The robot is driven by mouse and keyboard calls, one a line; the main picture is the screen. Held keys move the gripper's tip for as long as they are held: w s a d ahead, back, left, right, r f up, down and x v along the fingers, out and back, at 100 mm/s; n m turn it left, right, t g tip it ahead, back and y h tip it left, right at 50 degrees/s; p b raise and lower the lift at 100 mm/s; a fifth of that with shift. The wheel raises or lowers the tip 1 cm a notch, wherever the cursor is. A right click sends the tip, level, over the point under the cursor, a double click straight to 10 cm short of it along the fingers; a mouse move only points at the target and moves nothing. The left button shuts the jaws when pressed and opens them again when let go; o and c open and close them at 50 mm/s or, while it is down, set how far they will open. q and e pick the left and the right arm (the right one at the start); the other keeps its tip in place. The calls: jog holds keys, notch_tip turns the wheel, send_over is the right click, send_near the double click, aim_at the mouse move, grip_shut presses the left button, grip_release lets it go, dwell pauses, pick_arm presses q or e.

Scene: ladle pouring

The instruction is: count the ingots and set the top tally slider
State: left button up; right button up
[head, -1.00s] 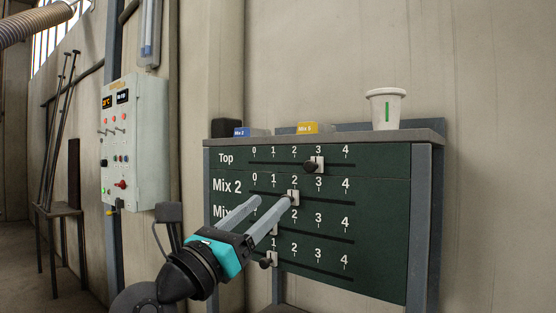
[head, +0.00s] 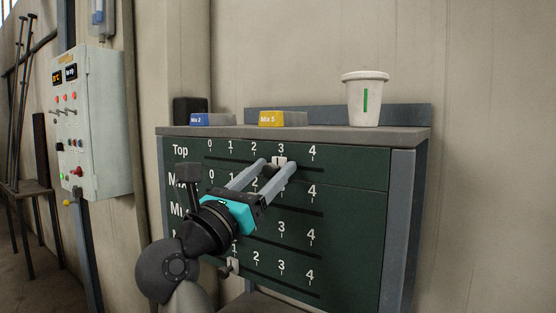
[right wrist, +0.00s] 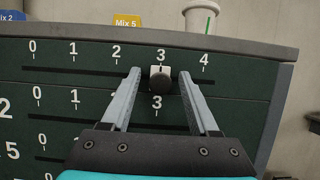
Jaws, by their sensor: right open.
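The dark green tally board (head: 350,230) has a Top row with marks 0 to 4. The top slider (head: 280,161), a white block with a dark knob, stands at 3. In the right wrist view the top slider (right wrist: 161,71) also lines up with 3, and its round knob shows between my fingers. My right gripper (head: 276,165) is open, with one finger on each side of the knob and small gaps between. My arm and gripper hide parts of the lower rows in the head view. No ingots and no left gripper are in view.
On the board's ledge (head: 230,133) stand a blue Mix 2 block (head: 211,119), a yellow Mix 5 block (head: 283,119) and a white cup (head: 365,100) with a green stripe. A control box (head: 92,125) hangs on the wall at left. A lower slider (head: 233,266) shows below my gripper.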

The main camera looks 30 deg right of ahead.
jog(key=shift+c, duration=0.2)
jog(key=shift+r, duration=0.1)
grip_shut()
dwell(1.3)
